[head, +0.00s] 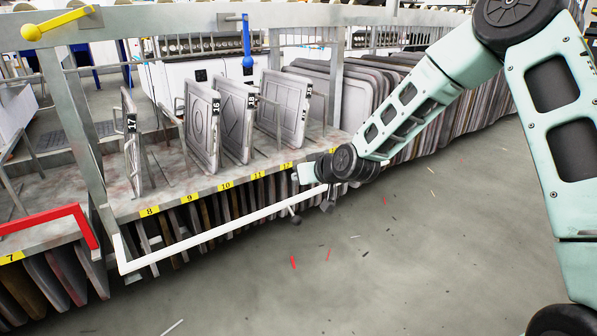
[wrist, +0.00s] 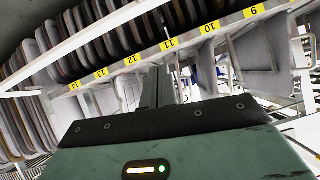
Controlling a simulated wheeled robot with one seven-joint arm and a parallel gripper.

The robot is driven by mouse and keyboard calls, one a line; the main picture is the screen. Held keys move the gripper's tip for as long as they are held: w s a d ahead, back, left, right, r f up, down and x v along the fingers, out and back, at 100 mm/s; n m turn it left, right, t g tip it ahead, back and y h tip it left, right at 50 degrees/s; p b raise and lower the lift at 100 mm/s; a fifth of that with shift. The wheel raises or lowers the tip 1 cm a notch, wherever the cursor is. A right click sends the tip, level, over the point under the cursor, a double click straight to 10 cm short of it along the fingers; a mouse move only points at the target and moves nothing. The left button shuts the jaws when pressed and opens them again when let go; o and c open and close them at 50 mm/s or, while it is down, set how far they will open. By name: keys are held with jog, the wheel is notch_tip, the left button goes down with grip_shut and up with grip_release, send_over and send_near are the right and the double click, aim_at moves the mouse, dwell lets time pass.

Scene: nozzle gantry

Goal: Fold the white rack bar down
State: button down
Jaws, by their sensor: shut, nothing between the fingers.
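The white rack bar (head: 225,229) runs along the front of the rack in the head view, just below and out from the numbered shelf edge. Its left end bends up to the shelf corner; its right end passes behind or beside my gripper. In the wrist view the white bar (wrist: 95,38) crosses the upper left at a slant. My gripper (head: 328,198) is low at the bar's right end, in front of the shelf. The wrist view shows its fingers (wrist: 158,85) together and empty, apart from the bar's visible stretch. Whether it touches the bar cannot be told.
The shelf (head: 190,187) holds several upright grey panels (head: 201,125); more dark panels stand below. A red bar (head: 50,217) is at the left, a yellow bar (head: 62,22) at upper left, and a blue-knobbed lever (head: 247,45) at the top. Floor in front is open, with small scraps.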

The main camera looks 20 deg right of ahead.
jog(key=b, duration=0.2)
send_near(300, 222)
jog(key=w, duration=0.1)
jog(key=w+a+f, duration=0.1)
jog(key=w, duration=0.1)
jog(key=w+a, duration=0.1)
jog(key=w, duration=0.1)
jog(key=shift+f, duration=0.2)
jog(key=shift+w+f, duration=0.1)
jog(key=shift+f, duration=0.95)
jog(key=p+v, duration=0.7)
jog(key=v, duration=1)
jog(key=shift+s+p, duration=0.25)
jog(key=shift+p, duration=0.15)
